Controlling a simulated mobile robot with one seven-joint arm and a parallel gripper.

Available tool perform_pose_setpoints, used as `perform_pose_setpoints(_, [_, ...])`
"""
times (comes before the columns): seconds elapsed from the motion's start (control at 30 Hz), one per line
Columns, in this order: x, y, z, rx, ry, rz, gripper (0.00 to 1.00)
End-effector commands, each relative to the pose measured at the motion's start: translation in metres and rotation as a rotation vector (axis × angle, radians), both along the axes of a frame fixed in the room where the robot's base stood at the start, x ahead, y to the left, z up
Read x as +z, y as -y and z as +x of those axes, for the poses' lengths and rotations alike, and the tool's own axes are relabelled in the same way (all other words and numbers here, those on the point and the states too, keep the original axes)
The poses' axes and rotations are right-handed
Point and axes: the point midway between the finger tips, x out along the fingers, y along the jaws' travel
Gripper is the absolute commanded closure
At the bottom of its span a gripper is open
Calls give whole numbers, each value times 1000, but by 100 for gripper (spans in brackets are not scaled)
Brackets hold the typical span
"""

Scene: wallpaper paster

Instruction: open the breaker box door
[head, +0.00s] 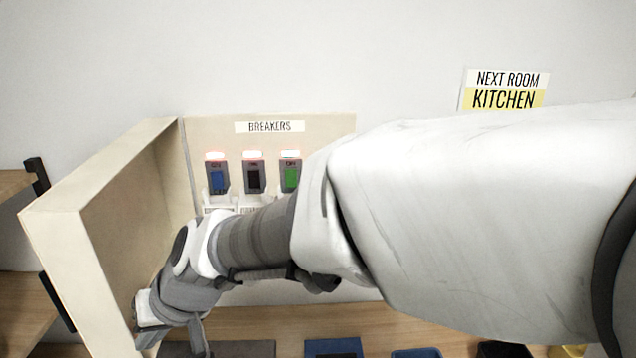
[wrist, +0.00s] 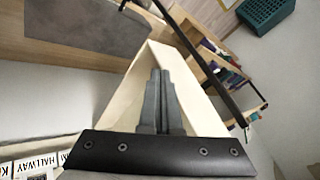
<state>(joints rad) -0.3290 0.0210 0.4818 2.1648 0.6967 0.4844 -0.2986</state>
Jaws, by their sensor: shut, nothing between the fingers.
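My gripper (wrist: 158,75) is shut and empty in the wrist view, with the cream door (wrist: 200,110) close behind the fingers. Whether the fingertips touch the door is unclear; the head view does not show them clearly.
A "NEXT ROOM KITCHEN" sign (head: 504,90) hangs on the wall to the right. A wooden surface (head: 275,322) runs below the box, with dark and blue items along it. Wooden furniture (head: 20,310) stands left of the door. A green crate (wrist: 268,18) shows in the wrist view.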

Motion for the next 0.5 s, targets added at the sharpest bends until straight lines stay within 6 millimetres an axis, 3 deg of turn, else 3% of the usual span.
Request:
perform_pose_setpoints(0.2, [0,-21,-4,3,-1,-1,100])
perform_pose_setpoints(0.5, [0,-26,-4,0,1,-1,100])
